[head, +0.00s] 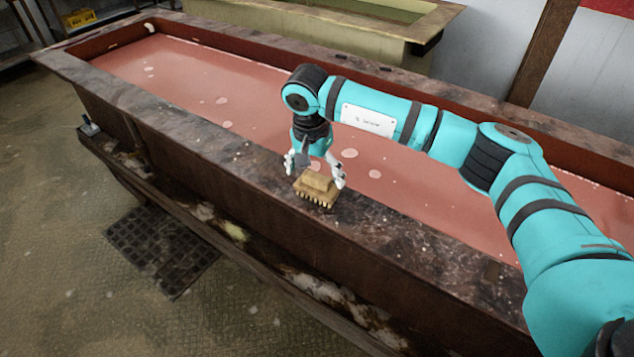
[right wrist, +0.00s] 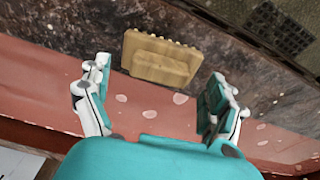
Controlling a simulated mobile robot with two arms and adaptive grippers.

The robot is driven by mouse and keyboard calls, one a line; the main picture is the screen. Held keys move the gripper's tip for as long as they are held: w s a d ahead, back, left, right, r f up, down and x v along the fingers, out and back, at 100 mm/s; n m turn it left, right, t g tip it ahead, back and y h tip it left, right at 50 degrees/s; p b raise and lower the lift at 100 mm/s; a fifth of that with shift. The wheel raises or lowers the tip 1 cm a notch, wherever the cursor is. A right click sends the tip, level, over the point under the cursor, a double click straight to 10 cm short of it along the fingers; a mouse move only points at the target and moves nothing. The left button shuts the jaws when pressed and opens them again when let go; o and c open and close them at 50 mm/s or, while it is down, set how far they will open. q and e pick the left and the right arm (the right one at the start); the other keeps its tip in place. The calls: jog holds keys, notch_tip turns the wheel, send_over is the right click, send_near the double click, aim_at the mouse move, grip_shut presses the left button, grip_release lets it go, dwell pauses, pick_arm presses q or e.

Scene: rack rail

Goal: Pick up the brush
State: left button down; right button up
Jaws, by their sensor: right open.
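The brush (head: 317,188) is a tan wooden block with bristles along its lower edge. It rests on the dark near rim of the long vat. My right gripper (head: 316,178) hangs over the rim from above, with its white fingers spread on either side of the brush. In the right wrist view, the brush (right wrist: 161,57) lies ahead, between and beyond the two fingertips. The open right gripper (right wrist: 158,92) shows clear gaps to it on both sides. My left gripper is not in view.
The long vat (head: 240,175) holds reddish liquid with pale floating spots. A second, pale vat (head: 310,22) stands behind it. A lower ledge with debris runs along the near side. A dark grate (head: 160,245) lies on the floor, and a yellow crate (head: 79,19) sits far left.

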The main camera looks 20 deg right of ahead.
jog(key=shift+w+f, duration=0.1)
jog(key=shift+f, duration=0.5)
jog(key=shift+d+f, duration=0.15)
jog(key=shift+f, duration=0.25)
jog(key=c, duration=0.9)
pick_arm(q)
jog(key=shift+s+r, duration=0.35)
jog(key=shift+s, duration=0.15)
pick_arm(e)
jog(key=c, duration=0.4)
jog(key=shift+c, duration=0.2)
